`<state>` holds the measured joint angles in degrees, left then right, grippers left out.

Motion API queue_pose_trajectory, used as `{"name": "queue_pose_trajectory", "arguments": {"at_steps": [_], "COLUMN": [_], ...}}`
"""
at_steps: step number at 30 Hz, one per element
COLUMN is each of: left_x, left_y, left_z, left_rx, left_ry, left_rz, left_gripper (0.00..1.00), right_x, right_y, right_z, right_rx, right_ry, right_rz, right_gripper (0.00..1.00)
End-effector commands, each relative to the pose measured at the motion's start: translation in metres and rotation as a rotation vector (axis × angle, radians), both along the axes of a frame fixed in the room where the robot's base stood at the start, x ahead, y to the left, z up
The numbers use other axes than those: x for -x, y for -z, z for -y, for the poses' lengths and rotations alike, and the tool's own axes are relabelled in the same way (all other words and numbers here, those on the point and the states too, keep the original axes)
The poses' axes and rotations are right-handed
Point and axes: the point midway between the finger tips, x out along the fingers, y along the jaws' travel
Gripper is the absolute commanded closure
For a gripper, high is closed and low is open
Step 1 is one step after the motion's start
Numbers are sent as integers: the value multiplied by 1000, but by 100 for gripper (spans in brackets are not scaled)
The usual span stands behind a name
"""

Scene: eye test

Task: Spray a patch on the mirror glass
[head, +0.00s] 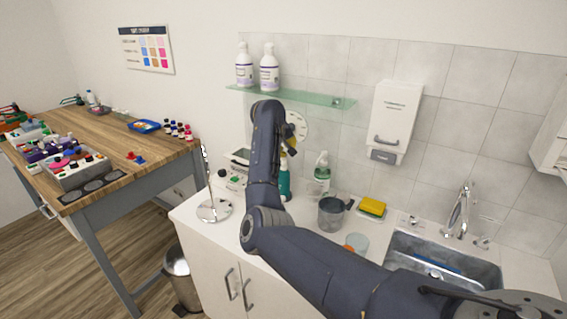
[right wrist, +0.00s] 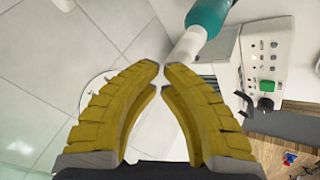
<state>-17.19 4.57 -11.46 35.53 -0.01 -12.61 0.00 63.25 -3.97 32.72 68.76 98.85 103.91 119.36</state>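A round-based stand (head: 213,211) with a thin upright part, seen nearly edge-on, stands at the counter's left end. It may be the mirror; its glass face cannot be made out. A teal bottle (head: 285,183) stands on the counter, its top partly hidden by my right arm. My right gripper (head: 291,148) has yellow fingers and is over the bottle. My left gripper is not in view.
A glass shelf (head: 300,97) with two white bottles is on the wall. A pump bottle (head: 321,170), a dark jug (head: 331,213), a yellow sponge (head: 373,206) and a sink (head: 440,262) are to the right. A device with a green button (right wrist: 267,86) is close by.

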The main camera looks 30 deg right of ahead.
Motion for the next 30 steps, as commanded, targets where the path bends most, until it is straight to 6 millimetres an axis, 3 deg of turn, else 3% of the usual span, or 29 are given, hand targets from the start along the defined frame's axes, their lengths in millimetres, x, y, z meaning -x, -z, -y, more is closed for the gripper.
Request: {"name": "queue_pose_trajectory", "arguments": {"at_steps": [30], "left_x": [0], "left_y": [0], "left_z": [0], "left_rx": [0], "left_ry": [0], "left_rz": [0], "left_gripper": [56], "right_x": [0], "right_y": [11], "right_z": [0], "right_rx": [-1], "right_ry": [-1], "right_rz": [-1], "right_gripper": [100]}}
